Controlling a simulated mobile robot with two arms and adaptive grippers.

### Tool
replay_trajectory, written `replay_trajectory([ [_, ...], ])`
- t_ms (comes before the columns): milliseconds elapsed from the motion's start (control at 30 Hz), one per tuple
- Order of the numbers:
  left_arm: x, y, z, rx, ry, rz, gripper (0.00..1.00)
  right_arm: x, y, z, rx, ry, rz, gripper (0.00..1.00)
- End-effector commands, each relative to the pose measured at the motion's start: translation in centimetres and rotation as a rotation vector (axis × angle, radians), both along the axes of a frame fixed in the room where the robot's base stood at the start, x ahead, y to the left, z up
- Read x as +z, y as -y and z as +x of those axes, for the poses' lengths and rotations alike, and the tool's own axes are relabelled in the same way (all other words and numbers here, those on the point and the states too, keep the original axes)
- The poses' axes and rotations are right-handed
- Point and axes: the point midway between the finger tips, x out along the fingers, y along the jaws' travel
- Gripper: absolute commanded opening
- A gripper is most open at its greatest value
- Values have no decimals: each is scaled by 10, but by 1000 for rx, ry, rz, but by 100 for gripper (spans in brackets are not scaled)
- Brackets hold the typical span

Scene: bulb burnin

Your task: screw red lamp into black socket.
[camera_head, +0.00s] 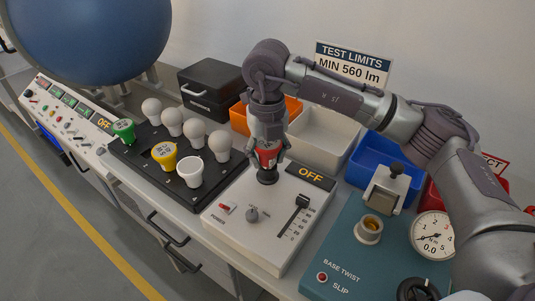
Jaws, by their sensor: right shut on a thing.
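The red lamp (266,158) is upright between the fingers of my right gripper (268,152), which is shut on it and points straight down. Right below the lamp is the black socket (267,177), on the back part of a white control box (236,224). The lamp's lower end meets the socket's top in this view; I cannot tell how deep it sits. The box's display (311,177) reads OFF. My left gripper is not in view.
A black tray (140,172) at left holds several white bulbs, a green lamp (124,130), a yellow one (164,155) and a white one (190,171). Orange, white and blue bins (371,160) stand behind. A teal base-twist tester (340,250) with a gauge stands at right.

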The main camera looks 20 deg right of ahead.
Motion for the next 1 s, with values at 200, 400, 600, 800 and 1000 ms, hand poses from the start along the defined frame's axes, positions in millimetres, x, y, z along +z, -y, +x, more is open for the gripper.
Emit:
replay_trajectory([
  [200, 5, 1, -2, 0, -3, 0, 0, 4, 1, 3, -369, 9, 6, 20],
  [400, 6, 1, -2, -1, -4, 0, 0, 3, 1, 3, -518, 10, 6, 18],
  [600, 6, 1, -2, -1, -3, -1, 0, 2, 1, 3, -519, 10, 5, 18],
  [800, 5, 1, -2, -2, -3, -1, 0, 1, 1, 2, -516, 7, 3, 76],
  [1000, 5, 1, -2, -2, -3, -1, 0, 1, 1, 1, -514, 4, 2, 76],
])
